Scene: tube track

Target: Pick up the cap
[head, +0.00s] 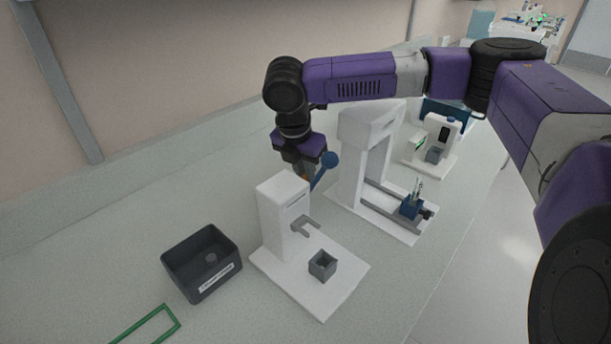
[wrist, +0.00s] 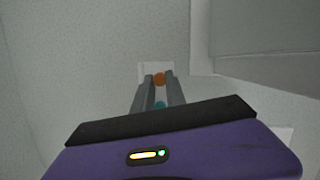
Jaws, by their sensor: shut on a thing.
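My gripper (wrist: 158,80) points down in the wrist view, its two grey fingers close together. A small round orange thing, which looks like the cap (wrist: 159,78), sits between the fingertips, and the fingers appear shut on it. A teal spot (wrist: 160,104) shows between the fingers nearer the palm; I cannot tell what it is. In the head view my gripper (head: 305,174) is behind the front white stand (head: 282,215), which partly hides its fingertips. A bit of orange shows there.
A dark labelled bin (head: 200,284) stands at the left, with a green frame (head: 145,324) in front. A grey square holder (head: 322,265) sits on the front stand's base. A taller white machine (head: 366,150) carries a blue rack (head: 411,207).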

